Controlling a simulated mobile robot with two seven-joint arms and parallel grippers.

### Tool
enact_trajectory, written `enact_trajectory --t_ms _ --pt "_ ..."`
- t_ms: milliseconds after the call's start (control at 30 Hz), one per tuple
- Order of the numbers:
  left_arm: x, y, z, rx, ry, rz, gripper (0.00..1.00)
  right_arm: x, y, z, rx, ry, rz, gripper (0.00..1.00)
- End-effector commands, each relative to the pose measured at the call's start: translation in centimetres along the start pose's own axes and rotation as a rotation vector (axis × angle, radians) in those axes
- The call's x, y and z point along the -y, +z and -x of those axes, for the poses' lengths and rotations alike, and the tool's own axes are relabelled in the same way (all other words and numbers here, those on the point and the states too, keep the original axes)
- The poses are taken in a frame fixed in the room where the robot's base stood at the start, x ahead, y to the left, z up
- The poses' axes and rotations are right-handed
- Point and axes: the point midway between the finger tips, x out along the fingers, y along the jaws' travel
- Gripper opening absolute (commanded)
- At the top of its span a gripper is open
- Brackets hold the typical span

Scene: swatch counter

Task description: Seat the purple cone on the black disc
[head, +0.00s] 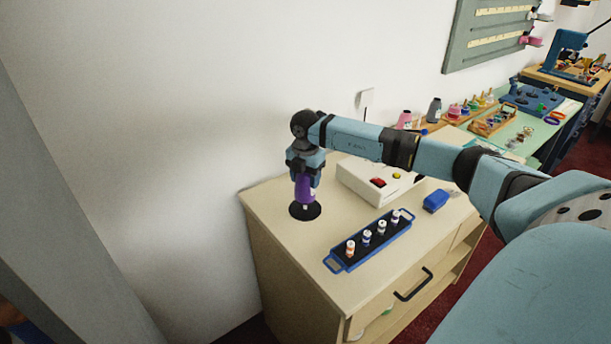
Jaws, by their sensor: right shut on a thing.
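The purple cone (305,190) is between the fingers of my right gripper (304,179), which is shut on it from above. The cone is upright, with a small pale patch near its lower end. The black disc (305,212) lies on the wooden counter near its back left corner. The cone is over the disc in the picture; I cannot tell whether its base touches the disc. My right arm comes in from the right. My left gripper is not in view.
A blue tray (337,265) with several small capped spools stands at the counter's front. A white box (357,185) with a red button is behind it. A blue block (436,201) lies to the right. The wall is close behind the disc.

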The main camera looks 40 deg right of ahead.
Motion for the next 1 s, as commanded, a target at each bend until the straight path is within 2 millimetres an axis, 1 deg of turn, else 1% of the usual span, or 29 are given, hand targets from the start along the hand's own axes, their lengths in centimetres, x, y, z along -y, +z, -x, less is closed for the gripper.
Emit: enact_trajectory --t_ms 33,600,1000 --pt "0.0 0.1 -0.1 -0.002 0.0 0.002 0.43 0.0 0.0 -0.4 0.0 0.0 0.0 0.27" --pt "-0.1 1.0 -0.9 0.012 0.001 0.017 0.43 0.0 0.0 -3.1 0.001 0.0 -0.001 0.27" --pt "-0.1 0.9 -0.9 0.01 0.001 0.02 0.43 0.0 0.0 -3.4 0.0 0.001 0.0 0.27"
